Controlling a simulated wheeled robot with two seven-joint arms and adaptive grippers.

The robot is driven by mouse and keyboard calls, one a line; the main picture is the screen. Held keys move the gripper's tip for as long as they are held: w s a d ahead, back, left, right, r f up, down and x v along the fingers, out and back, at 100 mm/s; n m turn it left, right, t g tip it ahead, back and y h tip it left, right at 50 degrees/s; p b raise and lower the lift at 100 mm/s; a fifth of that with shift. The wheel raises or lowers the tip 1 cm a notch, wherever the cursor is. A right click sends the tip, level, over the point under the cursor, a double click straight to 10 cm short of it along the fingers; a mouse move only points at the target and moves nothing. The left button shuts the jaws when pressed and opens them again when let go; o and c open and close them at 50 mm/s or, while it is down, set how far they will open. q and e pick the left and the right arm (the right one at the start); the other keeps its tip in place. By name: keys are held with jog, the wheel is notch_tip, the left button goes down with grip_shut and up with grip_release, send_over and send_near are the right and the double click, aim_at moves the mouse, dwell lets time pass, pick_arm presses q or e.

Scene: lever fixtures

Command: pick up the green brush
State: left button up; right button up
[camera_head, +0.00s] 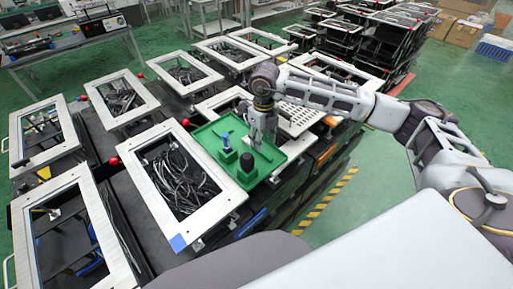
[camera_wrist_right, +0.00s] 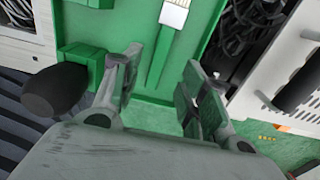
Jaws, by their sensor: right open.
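The green brush (camera_wrist_right: 160,55), with a green handle and a pale head at its top, lies on the green tray (camera_wrist_right: 140,88) in the right wrist view. My right gripper (camera_wrist_right: 165,88) is open and empty. Its two fingers are apart on either side of the line of the handle, and the handle's lower end shows between them. In the head view my right gripper (camera_head: 257,140) points down over the tray (camera_head: 207,136) and hides part of the brush. My left gripper is not in view.
A black-knobbed item in a green block (camera_head: 247,166) stands on the tray, close to my left-hand finger in the wrist view. A blue-topped item (camera_head: 226,141) stands beyond it. A white-framed bin of black cables (camera_head: 180,180) is left of the tray.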

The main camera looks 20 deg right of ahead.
jog(key=shift+s+f+p, duration=0.1)
jog(key=shift+f+p, duration=0.6)
jog(key=shift+f, duration=1.8)
jog(key=shift+c, duration=0.3)
jog(key=c, duration=0.9)
